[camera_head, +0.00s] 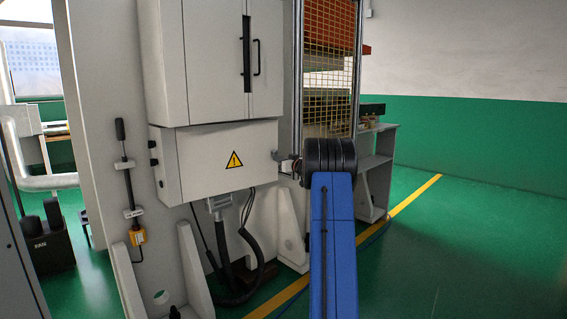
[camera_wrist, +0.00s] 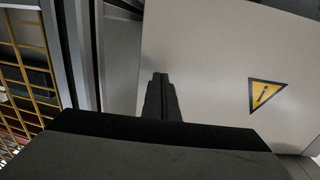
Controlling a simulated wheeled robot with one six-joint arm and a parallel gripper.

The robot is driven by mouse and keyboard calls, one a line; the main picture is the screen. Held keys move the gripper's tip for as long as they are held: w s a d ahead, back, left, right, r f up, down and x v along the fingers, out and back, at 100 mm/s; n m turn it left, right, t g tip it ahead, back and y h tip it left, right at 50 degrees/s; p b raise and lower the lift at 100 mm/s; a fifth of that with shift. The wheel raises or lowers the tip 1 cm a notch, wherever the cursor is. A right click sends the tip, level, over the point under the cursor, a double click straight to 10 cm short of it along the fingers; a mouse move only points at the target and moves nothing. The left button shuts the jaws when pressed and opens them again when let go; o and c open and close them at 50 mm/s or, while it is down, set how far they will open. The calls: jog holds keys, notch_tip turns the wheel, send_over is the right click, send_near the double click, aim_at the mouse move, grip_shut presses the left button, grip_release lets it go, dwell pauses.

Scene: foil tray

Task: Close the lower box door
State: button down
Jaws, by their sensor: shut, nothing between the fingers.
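The lower box door (camera_head: 215,165) is a pale grey panel with a yellow warning triangle, below the taller upper cabinet. It looks about in line with the box, but I cannot tell whether a small gap remains at its right edge. My gripper (camera_head: 281,161) is at that right edge, partly hidden by my arm. In the wrist view the door (camera_wrist: 215,70) fills the right side, with the triangle upside down. There my gripper (camera_wrist: 160,76) is shut and empty, its fingertips over the door near its edge. I cannot tell whether they touch it.
The upper cabinet (camera_head: 217,60) has a dark handle. A yellow mesh guard (camera_head: 328,45) stands right of the boxes. Cables (camera_head: 243,235) hang below the lower box. A grey shelf (camera_head: 376,165) stands behind my arm. The green floor at right is clear.

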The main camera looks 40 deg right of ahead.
jog(key=shift+w, duration=0.8)
